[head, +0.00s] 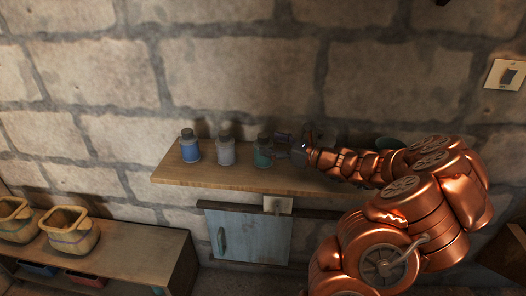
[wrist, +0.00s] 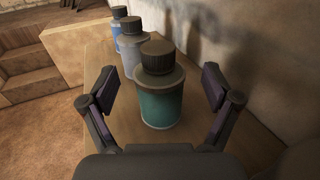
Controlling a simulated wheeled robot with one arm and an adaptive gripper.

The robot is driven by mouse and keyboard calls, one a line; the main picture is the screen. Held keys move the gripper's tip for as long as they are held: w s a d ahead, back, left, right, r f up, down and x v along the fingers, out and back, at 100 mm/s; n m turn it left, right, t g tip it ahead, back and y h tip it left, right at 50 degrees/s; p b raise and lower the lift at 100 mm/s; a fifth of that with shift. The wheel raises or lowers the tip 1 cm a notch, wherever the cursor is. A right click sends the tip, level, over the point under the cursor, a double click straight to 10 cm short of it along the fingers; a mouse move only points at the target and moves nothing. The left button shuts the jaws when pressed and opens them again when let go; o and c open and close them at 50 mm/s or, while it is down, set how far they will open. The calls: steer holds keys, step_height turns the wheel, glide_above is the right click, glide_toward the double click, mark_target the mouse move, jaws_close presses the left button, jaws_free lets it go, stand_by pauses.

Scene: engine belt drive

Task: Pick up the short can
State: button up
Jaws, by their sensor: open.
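Three capped cylindrical containers stand upright in a row on a wooden shelf (head: 215,178): a blue one (head: 190,148), a pale grey one (head: 225,151) and a teal one (head: 263,155). I cannot tell which is the short can. My gripper (head: 282,145) is open just right of the teal one, at about its height. In the wrist view, the teal container (wrist: 161,107) stands upright between the spread fingers, a little ahead of the palm and clear of both. The grey one (wrist: 132,45) and the blue one (wrist: 118,14) line up behind it, partly hidden.
A stone wall (head: 240,75) runs close behind the shelf. A grey-blue cabinet (head: 248,236) hangs below it. A low wooden unit (head: 120,255) with woven baskets (head: 72,230) stands at lower left. A dark green round thing (head: 388,143) is partly hidden behind my arm.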

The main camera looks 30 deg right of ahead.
mark_target(264, 135)
steer(key=shift+x, duration=1.45)
steer(key=shift+c, duration=0.4)
steer(key=c, duration=1.3)
steer(key=shift+o, duration=0.2)
steer(key=shift+r, duration=0.1)
steer(key=shift+s+r, duration=0.15)
steer(key=shift+r, duration=1.65)
steer(key=r+b+v, duration=0.1)
steer(key=b+v, duration=0.1)
steer(key=v, duration=1.3)
steer(key=shift+s, duration=0.5)
